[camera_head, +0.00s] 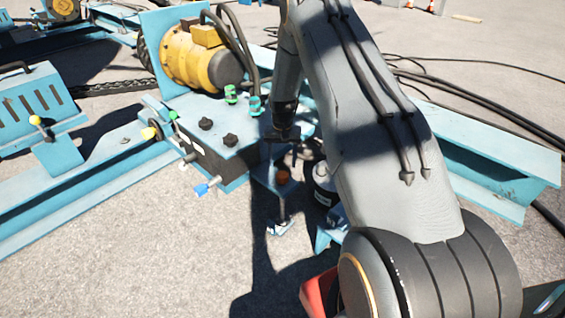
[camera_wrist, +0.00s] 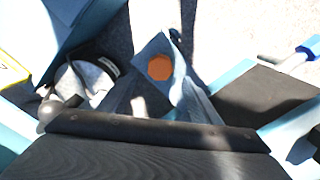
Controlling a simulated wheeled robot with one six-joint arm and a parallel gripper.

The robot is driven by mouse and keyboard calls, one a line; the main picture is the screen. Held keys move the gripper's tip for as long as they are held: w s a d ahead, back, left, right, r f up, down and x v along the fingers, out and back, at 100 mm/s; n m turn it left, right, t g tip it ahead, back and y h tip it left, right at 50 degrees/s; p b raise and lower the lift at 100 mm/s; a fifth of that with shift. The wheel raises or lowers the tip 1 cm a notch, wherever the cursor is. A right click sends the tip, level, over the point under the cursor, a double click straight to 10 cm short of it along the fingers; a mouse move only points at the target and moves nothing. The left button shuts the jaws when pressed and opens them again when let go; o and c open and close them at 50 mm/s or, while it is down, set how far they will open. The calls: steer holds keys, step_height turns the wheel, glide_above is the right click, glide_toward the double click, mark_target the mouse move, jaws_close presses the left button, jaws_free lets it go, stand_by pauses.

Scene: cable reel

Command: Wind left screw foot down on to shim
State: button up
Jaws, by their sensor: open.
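The screw foot shows its orange hexagonal head (camera_head: 283,176) on a blue bracket (camera_head: 262,186) at the near side of the blue frame. The same orange head (camera_wrist: 160,67) is in the wrist view, above the dark gripper body. My gripper (camera_head: 284,147) is open and hangs above and just behind the orange head in the head view, apart from it as far as I can tell. A small pale foot plate (camera_head: 280,228) is on the ground below the bracket, partly in shadow. I cannot make out a separate shim.
A yellow motor (camera_head: 203,62) with hoses stands behind a blue valve block (camera_head: 212,148) with green fittings and black knobs. A black cylinder (camera_head: 323,184) is right of the bracket, close to my arm. Blue beams run left and right. Grey ground in front is clear.

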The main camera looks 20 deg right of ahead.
mark_target(283, 174)
steer(key=shift+f, duration=0.1)
steer(key=shift+f+b, duration=0.65)
steer(key=shift+f, duration=3.2)
steer(key=c, duration=1)
steer(key=shift+m, duration=2.8)
